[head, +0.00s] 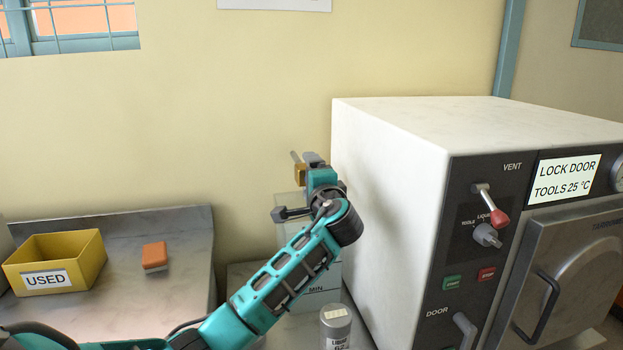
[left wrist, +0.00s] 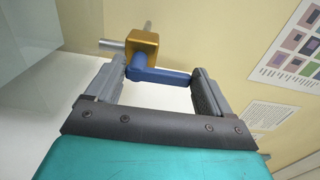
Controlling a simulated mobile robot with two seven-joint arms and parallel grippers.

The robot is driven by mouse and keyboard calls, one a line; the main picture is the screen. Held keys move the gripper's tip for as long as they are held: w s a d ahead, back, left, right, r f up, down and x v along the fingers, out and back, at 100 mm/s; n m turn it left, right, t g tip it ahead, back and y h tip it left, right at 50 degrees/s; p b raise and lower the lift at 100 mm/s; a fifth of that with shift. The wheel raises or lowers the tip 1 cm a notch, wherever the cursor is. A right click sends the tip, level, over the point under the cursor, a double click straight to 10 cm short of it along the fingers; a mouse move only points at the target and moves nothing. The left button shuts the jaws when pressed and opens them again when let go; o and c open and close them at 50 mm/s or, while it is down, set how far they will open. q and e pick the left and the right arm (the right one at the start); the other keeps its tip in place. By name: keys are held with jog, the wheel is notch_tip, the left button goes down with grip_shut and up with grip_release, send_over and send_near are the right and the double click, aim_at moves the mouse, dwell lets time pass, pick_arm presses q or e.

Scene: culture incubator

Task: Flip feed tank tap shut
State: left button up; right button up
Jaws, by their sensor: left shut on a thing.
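The feed tank (head: 322,297) is a clear vessel with a MIN mark, standing left of the white machine and partly hidden by my left arm. Its tap has a brass body (head: 299,174), which also shows in the left wrist view (left wrist: 143,43) with a grey metal pipe. A blue lever (left wrist: 160,76) sticks out from the brass body to the right in that view. My left gripper (left wrist: 160,72) has its two fingers at either end of the lever and is shut on it. In the head view the left gripper (head: 316,168) is at the tap, hiding most of it. My right gripper is not in view.
The white machine (head: 395,200) with a control panel and door stands close on the right of my left arm. A grey bottle (head: 337,325) stands at the bottom centre. A yellow USED bin (head: 85,250) and an orange sponge-like block (head: 154,254) are on the left counter.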

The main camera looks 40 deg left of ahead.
pick_arm(q)
jog(key=o, duration=0.9)
jog(key=shift+d, duration=0.1)
jog(key=v, duration=1.2)
jog(key=shift+s+d, duration=0.25)
jog(key=shift+s, duration=0.1)
